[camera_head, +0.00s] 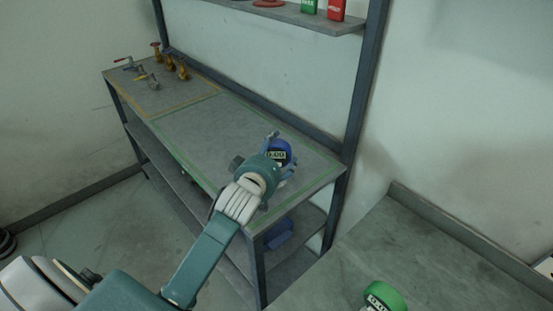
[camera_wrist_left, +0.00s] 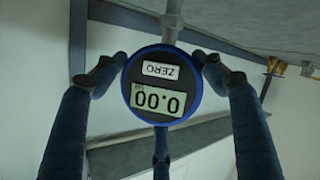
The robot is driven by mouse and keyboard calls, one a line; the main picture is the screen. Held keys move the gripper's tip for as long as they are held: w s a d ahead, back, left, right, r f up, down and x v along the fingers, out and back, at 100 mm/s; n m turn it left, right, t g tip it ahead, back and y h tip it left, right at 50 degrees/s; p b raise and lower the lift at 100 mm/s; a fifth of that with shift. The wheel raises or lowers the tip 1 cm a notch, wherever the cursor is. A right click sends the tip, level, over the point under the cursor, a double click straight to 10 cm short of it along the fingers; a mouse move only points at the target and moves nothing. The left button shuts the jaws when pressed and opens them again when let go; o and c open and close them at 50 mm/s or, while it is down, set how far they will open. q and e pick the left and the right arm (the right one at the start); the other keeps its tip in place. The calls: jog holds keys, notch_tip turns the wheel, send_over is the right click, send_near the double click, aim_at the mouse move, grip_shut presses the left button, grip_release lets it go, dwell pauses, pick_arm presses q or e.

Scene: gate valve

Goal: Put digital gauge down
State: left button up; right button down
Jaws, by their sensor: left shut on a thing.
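A blue round digital gauge (camera_head: 279,149) with a display reading 0.00 is held over the right part of the workbench (camera_head: 215,135), inside the green-outlined area in the head view. My left gripper (camera_head: 277,157) is shut on it. In the left wrist view the gauge (camera_wrist_left: 160,85) sits between the dark fingers, which press on its sides. Its face appears upside down, with the word ZERO, and a grey stem (camera_wrist_left: 172,22) runs to the top of the view. I cannot tell whether the gauge touches the bench. My right gripper is not in view.
Several valve-like parts (camera_head: 155,65) lie in the yellow-outlined area at the bench's far left. A green gauge (camera_head: 383,298) is on the grey counter (camera_head: 440,255) at right. A blue object (camera_head: 280,236) rests on the shelf below. The middle of the bench is clear.

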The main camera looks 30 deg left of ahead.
pick_arm(q)
jog(key=shift+f, duration=1.1)
jog(key=shift+f, duration=0.1)
jog(key=o, duration=1.6)
jog(key=shift+o, duration=0.2)
jog(key=shift+s, duration=0.1)
jog(key=b+v, duration=0.2)
jog(key=v, duration=1)
